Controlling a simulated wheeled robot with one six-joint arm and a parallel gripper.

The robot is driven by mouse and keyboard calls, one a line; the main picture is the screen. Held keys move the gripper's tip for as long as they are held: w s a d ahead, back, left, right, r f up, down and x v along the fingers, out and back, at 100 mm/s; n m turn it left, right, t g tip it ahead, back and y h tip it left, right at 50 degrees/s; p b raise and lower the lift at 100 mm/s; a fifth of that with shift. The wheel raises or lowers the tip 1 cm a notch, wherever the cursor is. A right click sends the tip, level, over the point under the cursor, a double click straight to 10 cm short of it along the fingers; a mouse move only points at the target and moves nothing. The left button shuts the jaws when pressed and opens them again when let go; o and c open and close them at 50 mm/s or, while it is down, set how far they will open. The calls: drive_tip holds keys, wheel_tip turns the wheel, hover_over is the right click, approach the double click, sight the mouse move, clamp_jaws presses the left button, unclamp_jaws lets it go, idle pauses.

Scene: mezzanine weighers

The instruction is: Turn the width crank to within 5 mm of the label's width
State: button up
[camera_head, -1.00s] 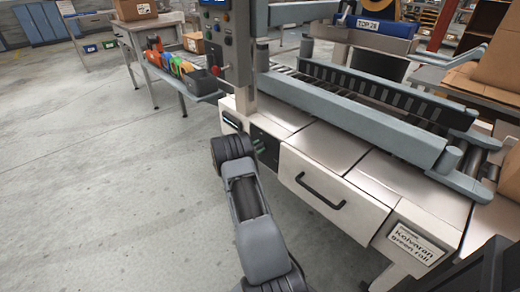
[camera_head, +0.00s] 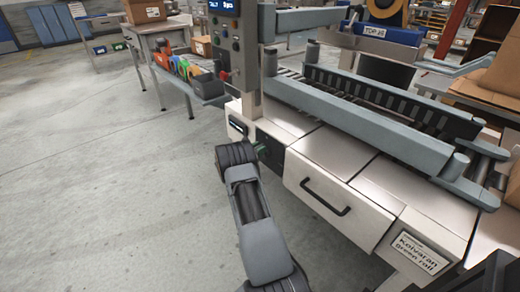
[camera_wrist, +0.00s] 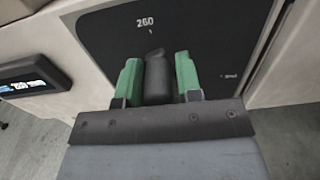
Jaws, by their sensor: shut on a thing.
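The width crank's dark handle (camera_wrist: 157,77) stands between the two green fingers of my gripper (camera_wrist: 157,80) in the wrist view. My gripper is shut on it. Behind it is a black panel (camera_wrist: 215,45) on the machine's side, with the white number 260 above the handle and a small mark at the right. A small display (camera_wrist: 33,80) sits left of the panel; its digits are too blurred to read surely. In the head view the black panel (camera_head: 270,150) is largely hidden by my arm, and my gripper (camera_head: 262,152) barely shows there.
The sealer has a drawer with a black handle (camera_head: 325,198) and grey side rails (camera_head: 360,117) above. A control post (camera_head: 236,60) stands over the panel. A sign reading Kolvaran green rail (camera_head: 420,252) is at lower right. Open floor (camera_head: 100,200) lies left.

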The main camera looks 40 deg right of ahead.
drive_tip(key=shift+w, duration=0.1)
idle(0.3)
drive_tip(key=o, duration=0.7)
drive_tip(key=shift+f, duration=0.15)
drive_tip(key=shift+o, duration=0.5)
drive_tip(key=shift+a, duration=0.1)
drive_tip(key=a+p, duration=0.2)
drive_tip(key=a, duration=1.1)
drive_tip(key=shift+w+a+p, duration=0.3)
drive_tip(key=shift+w, duration=0.15)
